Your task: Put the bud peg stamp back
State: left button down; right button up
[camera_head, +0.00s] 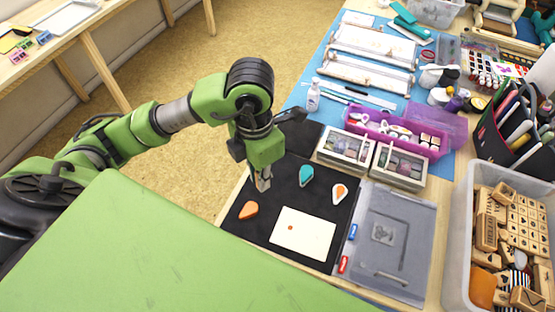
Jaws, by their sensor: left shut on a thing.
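My left gripper (263,182) points down over the black mat (270,228), at its back left part. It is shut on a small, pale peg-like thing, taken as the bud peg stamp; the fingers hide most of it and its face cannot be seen. I cannot tell whether it touches the mat. A white card (302,234) with an orange dot lies at the front of the mat. My right gripper is not in view.
Two compartment boxes (398,165) stand behind the mat, with a purple organizer (400,138) beyond. A grey clear-lidded case (395,236) lies to the right, then a bin of wooden stamps (460,215). Red and blue small items lie by the mat's right edge.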

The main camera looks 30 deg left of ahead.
pick_arm(q)
jog(key=shift+a, duration=0.15)
jog(key=shift+w+a, duration=0.15)
jog(key=shift+w, duration=0.15)
jog(key=w+a+f+p, duration=0.1)
jog(key=w+f, duration=0.1)
jog(key=w, duration=0.1)
jog(key=w+f+p, duration=0.1)
jog(key=w+f, duration=0.2)
jog(key=w, duration=0.1)
jog(key=w+a+f+p, duration=0.1)
jog(key=w+f, duration=0.2)
jog(key=w, duration=0.1)
jog(key=shift+w+a+f, duration=0.1)
jog(key=shift+a, duration=0.25)
jog(key=shift+w+a+f, duration=0.1)
jog(key=shift+w+f, duration=0.5)
jog(key=shift+f, duration=0.1)
notch_tip(320, 180, down, 2)
jog(key=shift+f+p, duration=0.15)
jog(key=shift+p, duration=0.75)
jog(key=shift+f, duration=0.45)
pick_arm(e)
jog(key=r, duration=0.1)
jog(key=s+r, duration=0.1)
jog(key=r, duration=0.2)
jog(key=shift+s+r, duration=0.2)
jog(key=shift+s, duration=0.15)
